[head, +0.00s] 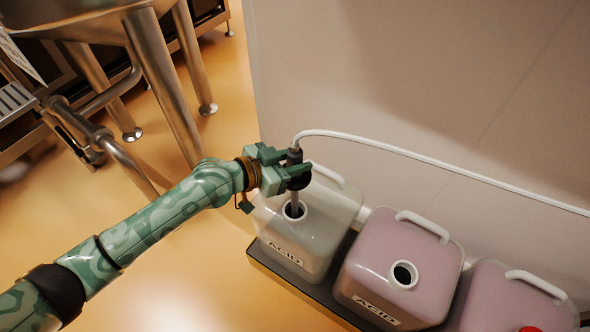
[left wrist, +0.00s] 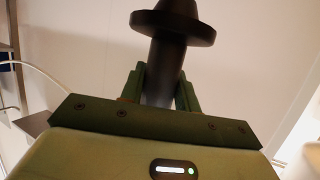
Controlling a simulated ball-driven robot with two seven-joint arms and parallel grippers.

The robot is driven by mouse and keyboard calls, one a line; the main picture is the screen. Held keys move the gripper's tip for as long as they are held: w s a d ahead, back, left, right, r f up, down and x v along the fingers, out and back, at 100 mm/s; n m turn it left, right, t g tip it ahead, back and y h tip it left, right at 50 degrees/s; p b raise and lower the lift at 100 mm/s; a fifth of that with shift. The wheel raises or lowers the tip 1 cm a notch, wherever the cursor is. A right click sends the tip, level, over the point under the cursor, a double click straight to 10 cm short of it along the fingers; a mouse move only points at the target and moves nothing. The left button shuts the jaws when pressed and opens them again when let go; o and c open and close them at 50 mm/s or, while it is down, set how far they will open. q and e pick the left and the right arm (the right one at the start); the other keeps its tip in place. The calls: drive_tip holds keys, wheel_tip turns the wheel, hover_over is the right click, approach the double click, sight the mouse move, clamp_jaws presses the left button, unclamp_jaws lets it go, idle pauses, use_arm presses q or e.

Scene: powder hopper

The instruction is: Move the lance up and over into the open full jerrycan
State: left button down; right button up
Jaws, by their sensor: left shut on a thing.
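The lance (head: 294,199) is a thin grey tube with a dark head and a white hose at its top. My left gripper (head: 284,172) is shut on the lance's dark head. The dark grip and its wide flange (left wrist: 172,26) show between the fingers in the left wrist view. The lance's tube runs down into the mouth of the left jerrycan (head: 305,238), which is pale and looks empty; its lower end is hidden. The middle jerrycan (head: 385,250) is full of pink liquid, and its round mouth (head: 403,274) is open. My right gripper is not in view.
Another pink jerrycan (head: 500,300) with a red cap (head: 530,329) stands at the right. The jerrycans stand in a row on a dark tray (head: 290,283) along a pale wall (head: 430,90). The white hose (head: 430,160) runs across behind them. A steel hopper's legs (head: 165,85) stand at upper left.

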use_arm(q)
wheel_tip(320, 180, up, 17)
drive_tip(key=p, duration=1)
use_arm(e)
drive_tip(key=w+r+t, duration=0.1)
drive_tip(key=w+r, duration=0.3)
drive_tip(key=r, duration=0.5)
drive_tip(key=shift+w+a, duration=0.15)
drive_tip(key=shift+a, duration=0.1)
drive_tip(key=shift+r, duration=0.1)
use_arm(q)
drive_tip(key=s+r, duration=0.6)
drive_tip(key=s+a+r, duration=0.1)
drive_tip(key=s+a, duration=0.8)
drive_tip(key=s, duration=0.2)
drive_tip(key=shift+s+r+n+t, duration=0.25)
drive_tip(key=shift+s+n+t, duration=0.05)
drive_tip(key=shift+n, duration=0.1)
